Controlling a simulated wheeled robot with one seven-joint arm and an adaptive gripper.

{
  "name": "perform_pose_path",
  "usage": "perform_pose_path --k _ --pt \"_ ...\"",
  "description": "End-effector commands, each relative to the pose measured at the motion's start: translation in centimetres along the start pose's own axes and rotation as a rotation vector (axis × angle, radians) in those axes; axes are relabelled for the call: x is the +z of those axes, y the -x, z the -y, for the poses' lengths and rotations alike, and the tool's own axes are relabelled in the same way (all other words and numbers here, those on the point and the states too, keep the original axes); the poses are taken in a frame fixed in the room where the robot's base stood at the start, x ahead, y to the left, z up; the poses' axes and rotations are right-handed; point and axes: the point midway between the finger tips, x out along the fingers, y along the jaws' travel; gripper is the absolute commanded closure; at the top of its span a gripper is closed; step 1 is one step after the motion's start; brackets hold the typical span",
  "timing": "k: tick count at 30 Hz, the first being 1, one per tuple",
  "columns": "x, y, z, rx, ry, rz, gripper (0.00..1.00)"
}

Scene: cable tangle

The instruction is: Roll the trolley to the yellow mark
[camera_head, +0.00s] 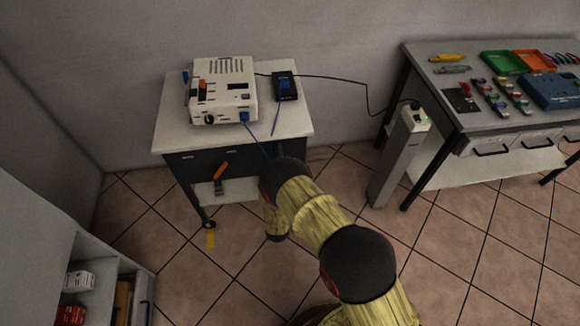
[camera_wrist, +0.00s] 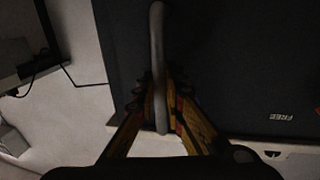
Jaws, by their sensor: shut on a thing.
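The trolley (camera_head: 290,130) has a pale top, a dark front and a lower shelf, and stands against the back wall. A yellow mark (camera_head: 211,240) lies on the floor just in front of its front left wheel (camera_head: 209,225). My gripper (camera_wrist: 164,92) is shut on a grey bar handle (camera_wrist: 157,40) in front of a dark panel. The panel bears a label (camera_wrist: 277,116) reading "FREE", upside down. In the head view my arm hides the gripper, the handle and the trolley's front right part. An orange lever (camera_head: 221,171) shows on the trolley's front.
A white device (camera_head: 222,90) and a black box (camera_head: 285,87) sit on the trolley, with blue cables. A black cable (camera_head: 345,79) runs to a grey post (camera_head: 400,155) at right. A workbench (camera_head: 435,80) stands beyond it. A shelf unit (camera_head: 40,200) stands at left.

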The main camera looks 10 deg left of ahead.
Motion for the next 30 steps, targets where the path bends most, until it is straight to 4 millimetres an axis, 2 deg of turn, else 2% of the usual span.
perform_pose_path --k 13,14,22,30 --pt "-0.02 0.08 0.72 -0.006 0.000 0.000 1.00" --pt "-0.02 0.08 0.74 -0.007 0.000 0.000 0.89" --pt "-0.04 0.05 0.62 -0.004 -0.001 0.000 0.73" --pt "-0.02 0.07 0.49 -0.002 0.000 0.000 0.73"
